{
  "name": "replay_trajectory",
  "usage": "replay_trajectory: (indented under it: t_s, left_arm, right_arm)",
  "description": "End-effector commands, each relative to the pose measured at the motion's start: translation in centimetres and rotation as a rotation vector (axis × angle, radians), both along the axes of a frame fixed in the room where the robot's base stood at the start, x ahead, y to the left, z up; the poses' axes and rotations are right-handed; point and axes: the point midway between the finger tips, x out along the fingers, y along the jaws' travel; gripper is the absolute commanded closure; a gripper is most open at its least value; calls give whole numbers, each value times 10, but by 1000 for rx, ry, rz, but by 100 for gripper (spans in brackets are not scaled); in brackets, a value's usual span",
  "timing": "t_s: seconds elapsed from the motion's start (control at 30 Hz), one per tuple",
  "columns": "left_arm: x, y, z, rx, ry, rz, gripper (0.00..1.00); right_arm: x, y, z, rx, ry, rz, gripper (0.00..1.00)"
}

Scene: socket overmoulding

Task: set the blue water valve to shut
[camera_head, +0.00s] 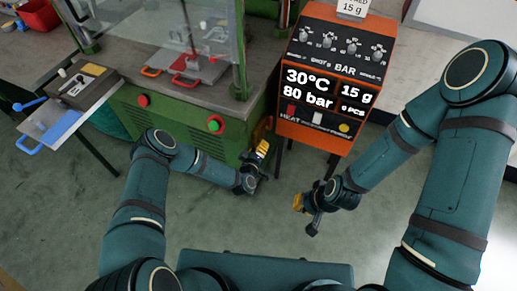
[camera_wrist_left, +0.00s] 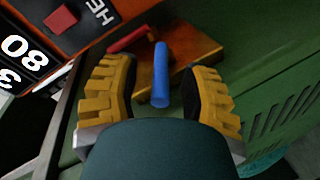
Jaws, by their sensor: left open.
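The blue water valve's lever (camera_wrist_left: 161,75) shows in the left wrist view, lying lengthwise between the two yellow fingers of my left gripper (camera_wrist_left: 160,82). A gap shows on each side, so the fingers are around it and not closed on it. A red lever (camera_wrist_left: 130,40) lies beside it, pointing left, over a brass-coloured block (camera_wrist_left: 195,57). In the head view my left gripper (camera_head: 258,155) is at the green machine's right front side, and I cannot make out the blue lever there. My right gripper (camera_head: 305,208) hangs below the orange control box; its finger opening is unclear.
The orange control box (camera_head: 330,75) stands right of my left gripper, reading 30°C and 80 bar. The green machine (camera_head: 175,120) carries red and green buttons. A tray (camera_head: 55,125) with blue-handled parts sits at the left. The floor between the arms is clear.

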Motion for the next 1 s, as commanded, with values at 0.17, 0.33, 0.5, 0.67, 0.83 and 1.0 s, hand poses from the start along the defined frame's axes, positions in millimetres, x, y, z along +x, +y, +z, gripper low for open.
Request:
replay_trajectory:
  t_s: [0.17,0.33,0.5,0.67,0.83,1.0]
  left_arm:
    - [0,0,0,0,0,0,100]
    - [0,0,0,0,0,0,100]
    - [0,1,1,2,1,1,100]
    - [3,0,9,23,63,1,100]
    - [7,-1,18,71,201,1,100]
    - [11,-2,22,113,328,0,100]
  right_arm:
    - [0,0,0,0,0,0,100]
    - [0,0,0,0,0,0,100]
    - [0,0,1,0,0,0,100]
    - [-2,0,14,1,5,1,100]
    - [-6,1,34,3,14,3,100]
    - [-9,1,47,4,20,5,100]
